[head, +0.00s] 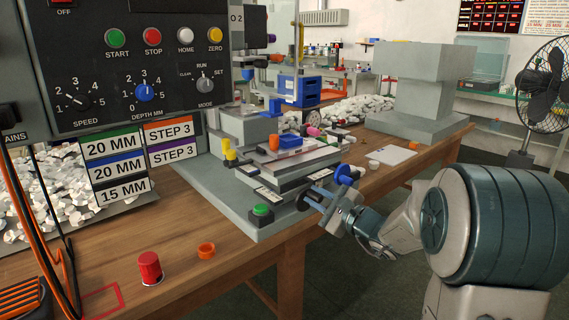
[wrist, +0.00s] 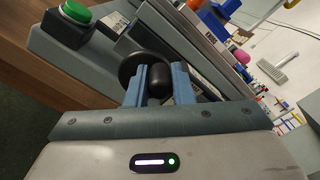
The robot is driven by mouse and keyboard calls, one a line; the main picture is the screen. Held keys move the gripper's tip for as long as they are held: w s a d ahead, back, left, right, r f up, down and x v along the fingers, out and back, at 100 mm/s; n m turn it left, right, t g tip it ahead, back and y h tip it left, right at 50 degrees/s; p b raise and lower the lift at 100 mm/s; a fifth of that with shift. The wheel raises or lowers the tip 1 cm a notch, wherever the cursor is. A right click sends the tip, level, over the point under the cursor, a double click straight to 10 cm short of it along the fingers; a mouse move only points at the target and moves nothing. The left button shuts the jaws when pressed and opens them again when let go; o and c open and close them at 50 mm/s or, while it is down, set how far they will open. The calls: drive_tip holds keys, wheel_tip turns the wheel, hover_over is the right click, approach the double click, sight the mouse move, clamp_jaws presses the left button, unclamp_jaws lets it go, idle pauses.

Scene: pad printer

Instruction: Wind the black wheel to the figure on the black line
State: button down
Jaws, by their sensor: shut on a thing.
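My gripper (wrist: 158,84) is shut on the dark handle (wrist: 157,72) of the black wheel, one finger on each side. The black wheel (wrist: 128,66) shows behind the fingers in the wrist view, partly hidden by them. In the head view the black wheel (head: 302,203) is at the front of the grey printer's slide stack, with my gripper (head: 318,201) at its right. The black-edged line on the sign (head: 123,191) reads 15 MM. A pale scale strip (head: 267,194) lies near the wheel; its figures are too small to read.
Other signs read 20 MM in green (head: 110,143), 20 MM in blue (head: 116,167) and STEP 3 twice. A blue wheel (head: 343,174) is close beside my gripper. A green button (head: 262,210) stands left of the black wheel.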

sight(302, 203)
drive_tip(key=shift+s+a+f, duration=0.4)
drive_tip(key=shift+s+a, duration=0.05)
drive_tip(key=shift+a, duration=0.05)
drive_tip(key=shift+s+f+b, duration=0.1)
drive_tip(key=shift+f+b, duration=0.4)
drive_tip(key=shift+b, duration=0.15)
drive_tip(key=shift+s+a+f+b, duration=0.15)
drive_tip(key=shift+a+f+b, duration=0.1)
drive_tip(key=shift+b, duration=0.1)
drive_tip(key=shift+r, duration=0.15)
